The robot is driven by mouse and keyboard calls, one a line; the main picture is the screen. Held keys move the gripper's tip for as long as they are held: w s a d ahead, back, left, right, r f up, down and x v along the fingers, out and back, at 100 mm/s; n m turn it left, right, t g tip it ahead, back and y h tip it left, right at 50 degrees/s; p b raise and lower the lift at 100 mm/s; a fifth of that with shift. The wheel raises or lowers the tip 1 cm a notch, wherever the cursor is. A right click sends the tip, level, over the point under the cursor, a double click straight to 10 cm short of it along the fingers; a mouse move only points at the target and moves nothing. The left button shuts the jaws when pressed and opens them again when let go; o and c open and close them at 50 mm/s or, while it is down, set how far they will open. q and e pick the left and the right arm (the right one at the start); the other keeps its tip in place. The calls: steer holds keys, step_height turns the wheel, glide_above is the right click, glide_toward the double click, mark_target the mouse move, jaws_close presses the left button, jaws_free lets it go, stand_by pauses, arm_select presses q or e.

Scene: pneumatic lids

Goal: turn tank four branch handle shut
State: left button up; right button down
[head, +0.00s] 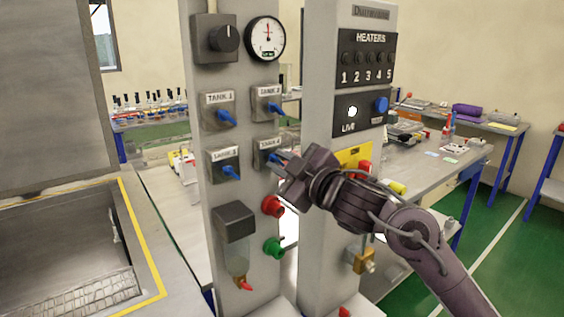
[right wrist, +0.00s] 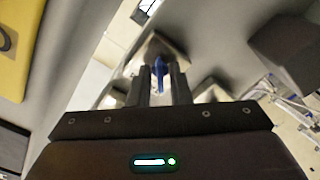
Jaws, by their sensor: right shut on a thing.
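The tank four branch valve (head: 267,146) is the lower right of the tank valves on the grey panel, its label partly covered by my gripper. Its blue handle (head: 273,156) is at the fingertips of my right gripper (head: 280,160). In the right wrist view the blue handle (right wrist: 159,72) stands between the two fingers (right wrist: 162,80), which are shut on it. The exact angle of the handle is hard to tell, as the fingers hide part of it. My left gripper is not in view.
Blue handles of tank 1 (head: 226,117), tank 2 (head: 275,107) and tank 3 (head: 231,172) sit close by. A red fitting (head: 272,206) and a green fitting (head: 273,246) stick out below. The heaters column (head: 325,100) stands just right of the panel.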

steer(key=shift+m+p, duration=0.5)
steer(key=shift+p, duration=0.05)
steer(key=m+p, duration=1.4)
steer(key=p, duration=0.1)
steer(key=shift+r, duration=0.15)
steer(key=shift+m+p, duration=1.3)
steer(key=shift+p, duration=0.2)
steer(key=shift+f, duration=0.2)
steer(key=c, duration=1.6)
jaws_free()
